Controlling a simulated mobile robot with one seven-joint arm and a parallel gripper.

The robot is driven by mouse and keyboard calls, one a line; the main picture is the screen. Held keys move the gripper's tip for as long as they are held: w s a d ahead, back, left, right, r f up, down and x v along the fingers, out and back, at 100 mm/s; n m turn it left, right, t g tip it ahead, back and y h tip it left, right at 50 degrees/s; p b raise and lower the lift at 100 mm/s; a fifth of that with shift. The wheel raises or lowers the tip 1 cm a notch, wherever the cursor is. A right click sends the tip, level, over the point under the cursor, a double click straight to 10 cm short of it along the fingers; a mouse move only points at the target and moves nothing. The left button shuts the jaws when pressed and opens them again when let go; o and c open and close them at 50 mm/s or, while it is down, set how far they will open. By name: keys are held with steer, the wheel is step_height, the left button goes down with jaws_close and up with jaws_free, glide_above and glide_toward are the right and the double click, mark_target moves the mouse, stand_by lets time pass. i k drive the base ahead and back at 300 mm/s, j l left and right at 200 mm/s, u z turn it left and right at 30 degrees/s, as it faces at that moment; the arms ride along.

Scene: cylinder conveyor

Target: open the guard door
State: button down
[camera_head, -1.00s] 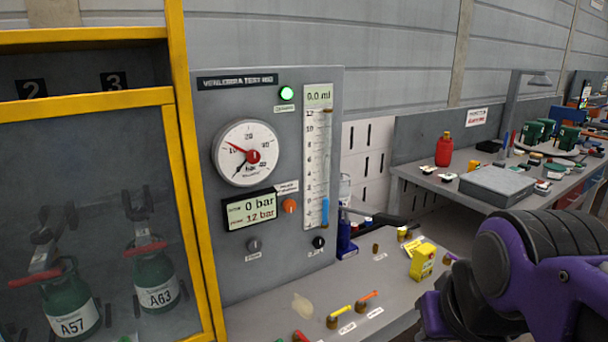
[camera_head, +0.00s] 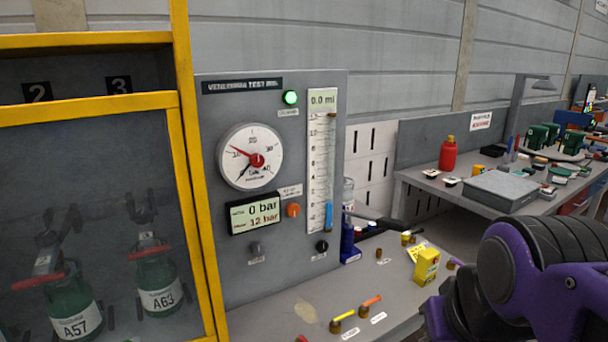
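The guard door (camera_head: 190,200) is a yellow-framed clear panel at the left of the head view. It appears shut. Behind it stand green cylinders labelled A57 (camera_head: 76,322) and A63 (camera_head: 160,296), with red handles, under the number plates 2 and 3. The door's left part is out of frame, and I see no handle on the visible part. My purple and black arm fills the lower right, well apart from the door. My gripper's fingertips are not in view.
A grey test panel (camera_head: 220,280) with a gauge (camera_head: 250,157), a display reading 0 bar and a lit green lamp (camera_head: 290,98) stands right of the door. The bench before it holds small fittings and a yellow block (camera_head: 427,267). A second workbench (camera_head: 425,184) stands behind, right.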

mark_target(14, 115)
steer(key=u, duration=1.9)
steer(key=l+u, duration=0.4)
steer(key=k+j+u, duration=0.15)
steer(key=k+j, duration=0.25)
steer(key=j, duration=0.15)
steer(key=i+l+z, duration=0.1)
steer(key=i+l, duration=0.25)
steer(key=l, duration=0.15)
